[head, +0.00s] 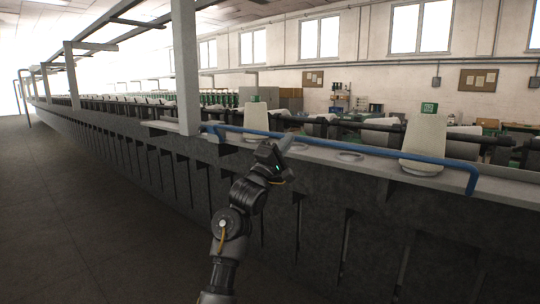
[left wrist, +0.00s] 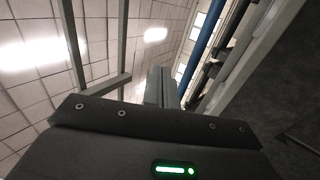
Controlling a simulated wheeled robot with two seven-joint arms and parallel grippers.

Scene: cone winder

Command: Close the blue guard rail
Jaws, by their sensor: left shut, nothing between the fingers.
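The blue guard rail (head: 350,146) is a long thin bar along the front edge of the winder, with its right end bent down. It also shows in the left wrist view (left wrist: 205,48), to the right of the fingers. My right gripper is not in view.
The winder's grey ledge (head: 500,188) runs behind the rail and carries white cones (head: 424,138) and round discs. A grey post (head: 186,70) rises left of the rail. The floor (head: 70,210) at the left is clear.

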